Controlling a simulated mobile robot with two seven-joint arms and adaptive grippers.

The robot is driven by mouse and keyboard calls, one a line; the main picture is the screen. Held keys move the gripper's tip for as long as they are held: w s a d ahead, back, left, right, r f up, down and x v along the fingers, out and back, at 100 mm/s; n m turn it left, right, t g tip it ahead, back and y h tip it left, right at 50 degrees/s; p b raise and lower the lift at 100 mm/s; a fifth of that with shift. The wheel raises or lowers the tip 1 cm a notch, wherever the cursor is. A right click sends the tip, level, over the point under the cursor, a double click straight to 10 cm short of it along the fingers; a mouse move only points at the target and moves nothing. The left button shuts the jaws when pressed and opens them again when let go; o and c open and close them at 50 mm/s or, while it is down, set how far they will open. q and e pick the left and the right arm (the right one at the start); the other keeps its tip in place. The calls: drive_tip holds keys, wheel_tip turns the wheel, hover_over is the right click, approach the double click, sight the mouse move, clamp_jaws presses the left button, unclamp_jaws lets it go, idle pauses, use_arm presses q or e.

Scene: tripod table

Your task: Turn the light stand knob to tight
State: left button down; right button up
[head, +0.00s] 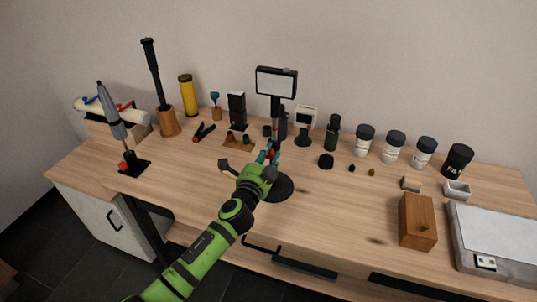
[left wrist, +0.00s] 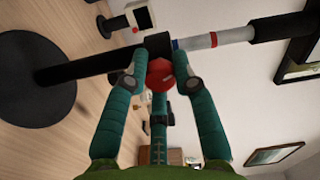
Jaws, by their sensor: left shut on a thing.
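The light stand (head: 276,82) stands upright on the table, with a lit rectangular panel on top and a round black base (head: 283,188). In the left wrist view its pole (left wrist: 205,40) runs sideways, with a black collar and a red knob (left wrist: 160,72). My left gripper (head: 270,152) reaches the pole above the base. In the left wrist view the teal fingers of my left gripper (left wrist: 160,80) are closed on both sides of the red knob. The knob is partly hidden by the fingertips, and I cannot tell how tight it is. My right gripper is not in view.
Behind the stand are a small white-screened device (head: 306,117) and a dark bottle (head: 332,133). A wooden box (head: 417,222) and a grey case (head: 500,240) lie at the right. A grey tool on a stand (head: 112,112) is at the left. The table front is mostly clear.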

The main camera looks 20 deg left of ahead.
use_arm(q)
drive_tip(key=m, duration=0.4)
drive_tip(key=shift+d+m+p, duration=0.1)
drive_tip(key=shift+m+p, duration=0.2)
drive_tip(key=shift+f, duration=0.1)
idle(0.4)
drive_tip(key=c, duration=1)
unclamp_jaws()
drive_tip(key=shift+s, duration=0.1)
drive_tip(key=s, duration=1.2)
drive_tip(key=shift+a, duration=0.25)
